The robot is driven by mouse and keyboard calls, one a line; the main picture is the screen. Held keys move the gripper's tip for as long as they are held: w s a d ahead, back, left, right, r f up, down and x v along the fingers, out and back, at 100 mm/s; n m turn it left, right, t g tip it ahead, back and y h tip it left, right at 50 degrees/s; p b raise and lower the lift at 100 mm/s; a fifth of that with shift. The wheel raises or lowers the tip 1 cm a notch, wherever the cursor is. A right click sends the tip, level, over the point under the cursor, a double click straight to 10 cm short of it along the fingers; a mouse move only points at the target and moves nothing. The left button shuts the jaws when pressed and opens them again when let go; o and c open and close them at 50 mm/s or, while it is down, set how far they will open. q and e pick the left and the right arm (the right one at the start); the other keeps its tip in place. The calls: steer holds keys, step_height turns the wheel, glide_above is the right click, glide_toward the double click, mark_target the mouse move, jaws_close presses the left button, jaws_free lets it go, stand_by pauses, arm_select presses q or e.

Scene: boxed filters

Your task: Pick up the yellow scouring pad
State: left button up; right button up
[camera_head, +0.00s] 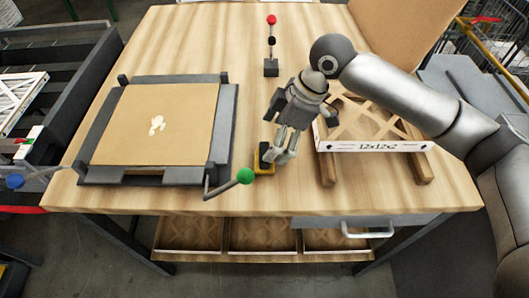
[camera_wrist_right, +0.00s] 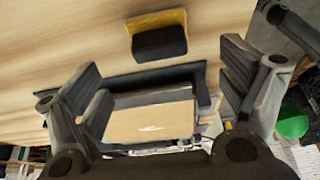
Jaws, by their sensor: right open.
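The yellow scouring pad (camera_head: 264,154) lies on the wooden table, between the fixture at left and the boxed filter at right. It is yellow with a black part, and my right gripper partly hides it in the head view. In the right wrist view the pad (camera_wrist_right: 157,35) shows whole, beyond the fingertips. My right gripper (camera_head: 277,151) points down at the table close beside the pad, open. In the right wrist view the space between its fingers (camera_wrist_right: 165,65) is empty. My left gripper is in neither view.
A dark-framed fixture (camera_head: 229,121) holding a cardboard sheet stands left, with a green-knobbed lever (camera_head: 245,176) near the pad. A white-edged filter (camera_head: 375,146) on wooden rails stands right. A red-knobbed lever (camera_head: 271,45) stands behind. The table front (camera_head: 330,200) is clear.

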mark_target(265, 151)
steer(key=shift+a+f, duration=0.25)
steer(key=shift+f, duration=0.25)
steer(key=shift+w+a+f, duration=0.1)
steer(key=shift+w+f, duration=0.05)
steer(key=shift+f, duration=0.2)
steer(key=p+x, duration=0.2)
steer(key=x, duration=0.2)
steer(key=shift+s+f, duration=0.15)
steer(key=shift+s, duration=0.05)
steer(key=shift+f, duration=0.5)
steer(key=shift+w, duration=0.1)
steer(key=shift+c, duration=1)
steer(key=c, duration=0.7)
steer(key=shift+c, duration=1.1)
steer(key=shift+r, duration=0.15)
step_height(265, 151, up, 8)
steer(key=shift+a+r+b, duration=0.1)
steer(key=shift+r+b, duration=0.15)
steer(key=shift+b, duration=0.75)
steer(key=shift+r, duration=0.65)
